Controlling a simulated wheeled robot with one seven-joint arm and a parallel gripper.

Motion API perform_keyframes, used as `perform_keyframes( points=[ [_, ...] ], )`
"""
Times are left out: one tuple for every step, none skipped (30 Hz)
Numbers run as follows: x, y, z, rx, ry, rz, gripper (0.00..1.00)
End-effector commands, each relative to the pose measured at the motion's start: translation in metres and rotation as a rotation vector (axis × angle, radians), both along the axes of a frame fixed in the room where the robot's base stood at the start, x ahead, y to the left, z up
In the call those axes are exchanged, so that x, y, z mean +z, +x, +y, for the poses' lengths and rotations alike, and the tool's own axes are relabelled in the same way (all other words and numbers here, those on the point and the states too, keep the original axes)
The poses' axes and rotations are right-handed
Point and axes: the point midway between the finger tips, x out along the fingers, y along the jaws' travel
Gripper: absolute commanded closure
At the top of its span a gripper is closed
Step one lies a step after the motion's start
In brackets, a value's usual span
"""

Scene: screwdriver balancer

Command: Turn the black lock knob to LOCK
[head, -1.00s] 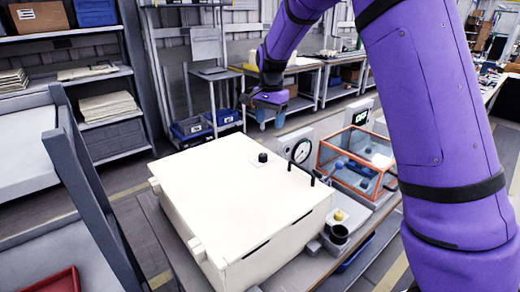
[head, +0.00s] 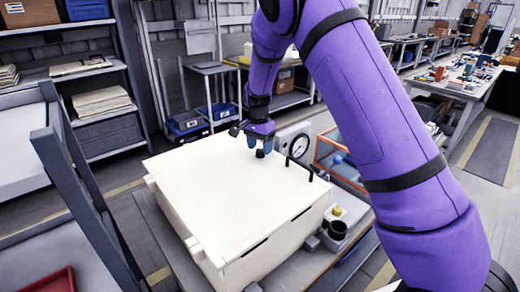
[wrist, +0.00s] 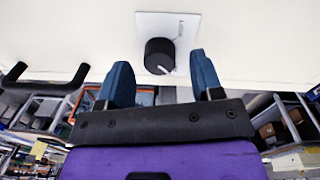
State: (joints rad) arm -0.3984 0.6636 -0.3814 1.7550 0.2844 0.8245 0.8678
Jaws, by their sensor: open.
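The black lock knob (wrist: 160,56) stands on a pale square plate (wrist: 181,27) on the lid of a big cream box (head: 225,190). In the wrist view its pale pointer mark faces the lower edge of the picture, and a small mark too fine to read is on the plate's upper right. The knob also shows in the head view (head: 260,154). My gripper (wrist: 160,62) is open and empty, with its blue fingers on either side of the knob and gaps to both. In the head view my gripper (head: 252,141) is just above the lid at the knob.
The lid's left is clear.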

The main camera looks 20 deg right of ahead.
Motion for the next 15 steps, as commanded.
perform_keyframes(
  points=[
    [-0.005, -0.0002, -0.0003, -0.001, 0.0, 0.0, 0.4],
    [-0.0071, -0.0001, -0.0003, -0.001, 0.001, -0.001, 0.4],
    [-0.0093, -0.0002, -0.0004, -0.001, 0.001, -0.001, 0.4],
    [-0.0107, -0.0003, -0.0003, -0.001, 0.001, -0.001, 0.4],
    [-0.0118, -0.0004, -0.0004, -0.001, 0.001, -0.001, 0.4],
    [-0.0129, -0.0004, -0.0004, -0.001, 0.001, -0.001, 0.4],
    [-0.0134, -0.0004, -0.0004, -0.001, 0.001, -0.001, 0.4],
    [-0.0137, -0.0004, -0.0004, -0.001, 0.001, -0.001, 0.4],
    [-0.0139, -0.0004, -0.0004, -0.001, 0.001, -0.001, 0.4],
    [-0.0139, -0.0005, -0.0005, -0.001, 0.001, -0.001, 0.4],
    [-0.0139, -0.0005, -0.0005, -0.001, 0.001, -0.001, 0.4],
    [-0.0138, -0.0004, -0.0004, -0.001, 0.001, -0.001, 0.4],
    [-0.0138, -0.0005, -0.0005, -0.001, 0.001, -0.001, 0.4],
    [-0.0137, -0.0005, -0.0005, -0.001, 0.001, -0.001, 0.4],
    [-0.0137, -0.0005, -0.0005, -0.001, 0.001, -0.001, 0.47]
  ],
)
